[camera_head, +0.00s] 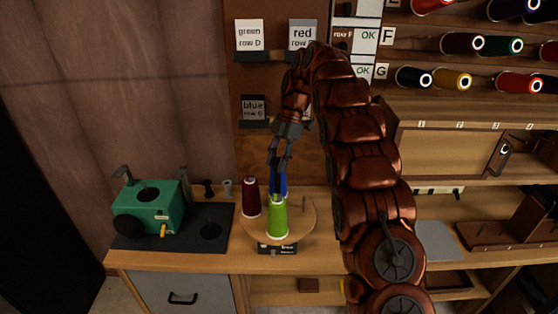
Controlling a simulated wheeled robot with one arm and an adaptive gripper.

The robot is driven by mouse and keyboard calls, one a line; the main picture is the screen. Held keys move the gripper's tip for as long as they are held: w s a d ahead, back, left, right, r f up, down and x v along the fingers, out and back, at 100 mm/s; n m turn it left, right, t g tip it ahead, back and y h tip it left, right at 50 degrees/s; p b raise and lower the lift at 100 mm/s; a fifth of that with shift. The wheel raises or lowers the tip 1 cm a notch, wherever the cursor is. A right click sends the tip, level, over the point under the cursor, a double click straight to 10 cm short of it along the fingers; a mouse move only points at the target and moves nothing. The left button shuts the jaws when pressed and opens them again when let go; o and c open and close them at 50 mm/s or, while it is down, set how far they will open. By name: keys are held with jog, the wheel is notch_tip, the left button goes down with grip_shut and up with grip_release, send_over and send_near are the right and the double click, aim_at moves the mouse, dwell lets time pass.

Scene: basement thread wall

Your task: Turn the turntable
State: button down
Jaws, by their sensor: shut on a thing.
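The round wooden turntable (302,228) sits on the bench in front of me and carries cone spools of thread. A bright green cone (277,220) stands at its front. A dark red cone (251,198) stands at its left. A blue cone (280,184) stands behind the green one and is partly hidden by it and by my fingers. My gripper (278,172) points down over the turntable, its fingers shut at the upper part of the blue cone. The exact contact is small and hard to see.
A green machine (152,207) stands on a dark mat to the left. Cards reading green row D (250,35), red row (302,34) and blue row (253,108) hang behind. Thread racks (470,58) fill the upper right. A grey pad (440,241) lies right of my arm.

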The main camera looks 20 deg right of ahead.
jog(key=c, duration=0.8)
grip_release()
jog(key=shift+o, duration=0.2)
